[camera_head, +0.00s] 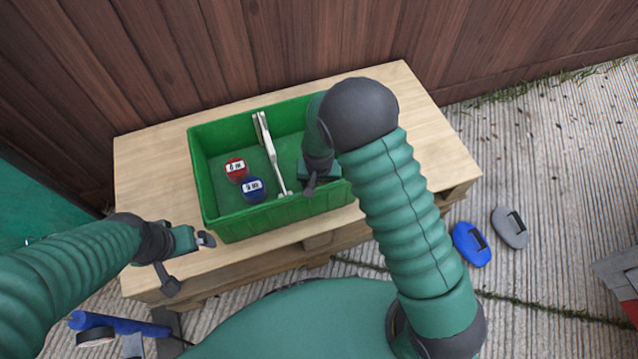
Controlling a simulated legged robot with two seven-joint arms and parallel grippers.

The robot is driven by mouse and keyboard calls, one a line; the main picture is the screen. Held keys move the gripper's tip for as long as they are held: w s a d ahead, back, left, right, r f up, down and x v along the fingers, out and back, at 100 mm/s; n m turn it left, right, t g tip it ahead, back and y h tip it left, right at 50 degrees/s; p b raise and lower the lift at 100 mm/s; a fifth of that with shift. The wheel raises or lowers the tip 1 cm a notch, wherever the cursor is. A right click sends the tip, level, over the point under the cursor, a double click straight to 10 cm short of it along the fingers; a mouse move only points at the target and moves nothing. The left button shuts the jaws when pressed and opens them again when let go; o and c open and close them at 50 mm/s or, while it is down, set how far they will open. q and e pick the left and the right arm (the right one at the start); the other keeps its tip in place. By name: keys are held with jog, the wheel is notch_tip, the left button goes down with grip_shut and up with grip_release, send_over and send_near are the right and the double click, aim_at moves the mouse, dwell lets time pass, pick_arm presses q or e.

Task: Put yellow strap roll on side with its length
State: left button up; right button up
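No yellow strap roll shows; my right arm hides part of the green crate (222,228), where one could be. In the crate's left compartment lie a red roll (236,170) and a blue roll (253,189), each with a white length label too small to read surely. A pale divider (270,150) splits the crate. My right gripper (312,186) reaches down into the right compartment near the front wall; its fingers are mostly hidden, so its grip is unclear. My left gripper (188,264) is open and empty, left of the crate over the table's front edge.
The crate stands on a wooden pallet table (150,180) against a plank wall. On the ground at right lie a blue object (470,245) and a grey object (510,228). The table's right end is clear.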

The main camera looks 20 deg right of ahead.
jog(key=o, duration=1.5)
jog(key=r+p, duration=0.1)
jog(key=r, duration=0.3)
jog(key=s+r+p, duration=0.1)
jog(key=r+p, duration=0.1)
jog(key=r, duration=0.2)
jog(key=r+p, duration=0.2)
jog(key=r, duration=0.2)
jog(key=shift+s+a, duration=0.3)
jog(key=shift+s, duration=0.05)
